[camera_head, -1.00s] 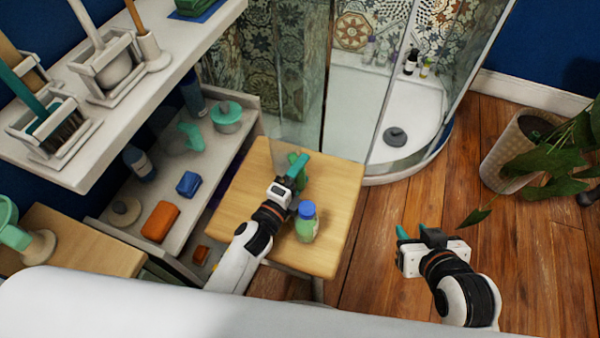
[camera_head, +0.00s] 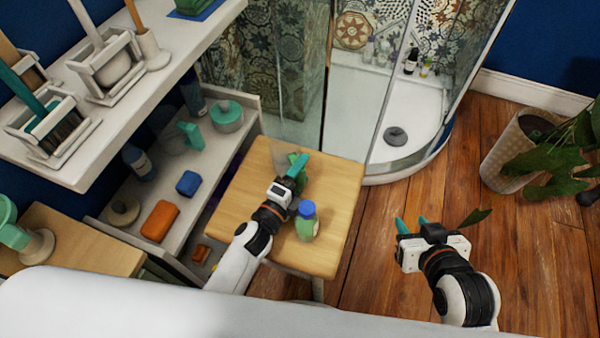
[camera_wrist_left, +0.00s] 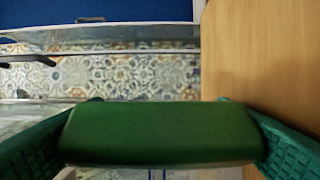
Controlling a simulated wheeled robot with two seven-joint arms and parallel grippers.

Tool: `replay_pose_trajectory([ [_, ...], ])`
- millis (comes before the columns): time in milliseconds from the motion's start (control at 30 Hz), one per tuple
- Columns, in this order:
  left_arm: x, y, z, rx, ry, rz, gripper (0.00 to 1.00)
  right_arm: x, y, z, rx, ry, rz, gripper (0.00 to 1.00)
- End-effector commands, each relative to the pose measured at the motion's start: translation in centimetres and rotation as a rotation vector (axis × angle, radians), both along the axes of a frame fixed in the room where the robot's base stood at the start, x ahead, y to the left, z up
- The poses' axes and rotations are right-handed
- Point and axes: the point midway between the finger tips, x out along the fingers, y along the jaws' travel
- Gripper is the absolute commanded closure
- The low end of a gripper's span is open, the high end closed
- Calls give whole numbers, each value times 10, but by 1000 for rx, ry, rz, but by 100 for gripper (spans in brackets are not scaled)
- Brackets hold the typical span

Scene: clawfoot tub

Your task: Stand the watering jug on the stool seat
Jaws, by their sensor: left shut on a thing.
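My left gripper (camera_head: 297,166) is over the far part of the wooden stool seat (camera_head: 255,180). It is shut on a green thing (camera_head: 292,158), mostly hidden by the gripper in the head view. In the left wrist view this green piece (camera_wrist_left: 160,135) spans between the two teal fingers, with wood at the right. It may be the watering jug's handle; the jug's body and whether it touches the seat cannot be made out. My right gripper (camera_head: 411,226) is open and empty above the floor, right of the stool.
A green bottle with a blue cap (camera_head: 306,222) stands on the seat, close beside my left wrist. A shelf (camera_head: 130,205) with soaps and bottles is at the left. The glass shower (camera_head: 400,110) stands behind the stool. A potted plant (camera_head: 515,160) is at the right.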

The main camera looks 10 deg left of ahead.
Motion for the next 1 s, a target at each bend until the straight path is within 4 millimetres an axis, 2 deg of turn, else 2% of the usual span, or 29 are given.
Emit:
replay_pose_trajectory([
  [767,0,0,-1,0,-1,0,76,5,3,5,10,-43,4,64],
  [800,0,0,-1,0,-1,0,15,5,3,5,10,-42,4,64],
  [900,0,0,-1,0,-1,0,0,5,3,4,10,-40,4,64],
  [1000,0,0,-2,0,0,0,0,5,3,4,9,-39,4,64],
])
